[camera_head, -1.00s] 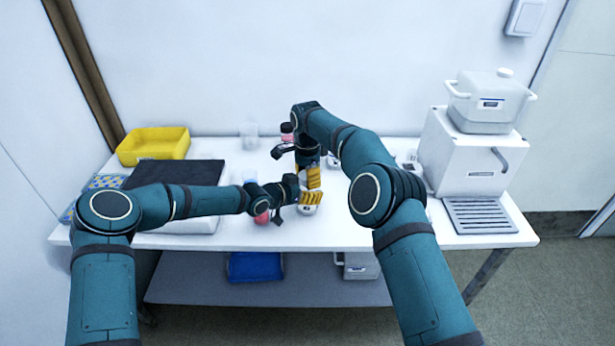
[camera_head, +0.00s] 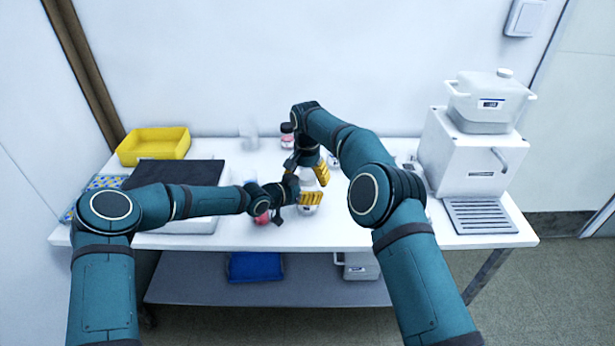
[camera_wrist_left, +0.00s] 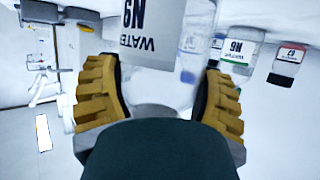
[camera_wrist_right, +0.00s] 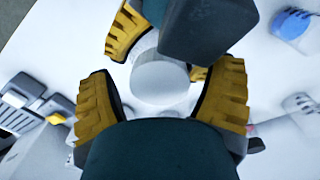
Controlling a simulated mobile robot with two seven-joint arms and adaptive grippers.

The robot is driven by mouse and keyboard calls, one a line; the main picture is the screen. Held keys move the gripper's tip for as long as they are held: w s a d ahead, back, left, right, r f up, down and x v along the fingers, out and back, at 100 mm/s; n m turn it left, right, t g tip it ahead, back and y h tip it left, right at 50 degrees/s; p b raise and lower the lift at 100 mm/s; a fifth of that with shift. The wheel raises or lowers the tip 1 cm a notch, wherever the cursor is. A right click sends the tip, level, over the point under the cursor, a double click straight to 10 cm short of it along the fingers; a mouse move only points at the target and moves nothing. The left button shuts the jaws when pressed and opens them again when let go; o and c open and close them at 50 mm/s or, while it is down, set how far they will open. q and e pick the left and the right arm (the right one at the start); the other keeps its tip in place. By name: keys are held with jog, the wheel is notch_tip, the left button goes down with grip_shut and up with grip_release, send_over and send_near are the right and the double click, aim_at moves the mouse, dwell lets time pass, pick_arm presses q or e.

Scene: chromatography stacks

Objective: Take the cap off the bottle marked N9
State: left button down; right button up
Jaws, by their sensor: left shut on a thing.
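The bottle marked N9 is a clear bottle (camera_head: 309,210) with a white label reading WATER, upside down in the left wrist view (camera_wrist_left: 155,35). My left gripper (camera_wrist_left: 160,85) is shut on its body and holds it upright near the front middle of the table. The round white cap (camera_wrist_right: 160,78) sits at the top of the bottle. My right gripper (camera_wrist_right: 163,105) is above it, pointing down, with its fingers apart on either side of the cap. Small gaps show between fingers and cap.
A bottle with a green-striped label (camera_wrist_left: 238,47) and a red-labelled one (camera_wrist_left: 289,62) stand nearby. A dark-capped pink bottle (camera_head: 287,135) stands behind. A yellow tray (camera_head: 153,146) is back left; a white machine (camera_head: 470,160) is right.

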jog(key=shift+r, duration=2.25)
jog(key=m, duration=0.2)
jog(key=r+m, duration=0.1)
jog(key=shift+m, duration=0.4)
jog(key=m, duration=0.2)
jog(key=r+m, duration=0.1)
jog(key=shift+m, duration=0.4)
jog(key=m, duration=0.2)
jog(key=r+m, duration=0.1)
jog(key=m, duration=0.1)
jog(key=shift+r+m, duration=0.1)
jog(key=shift+m, duration=0.9)
jog(key=shift+f, duration=3.9)
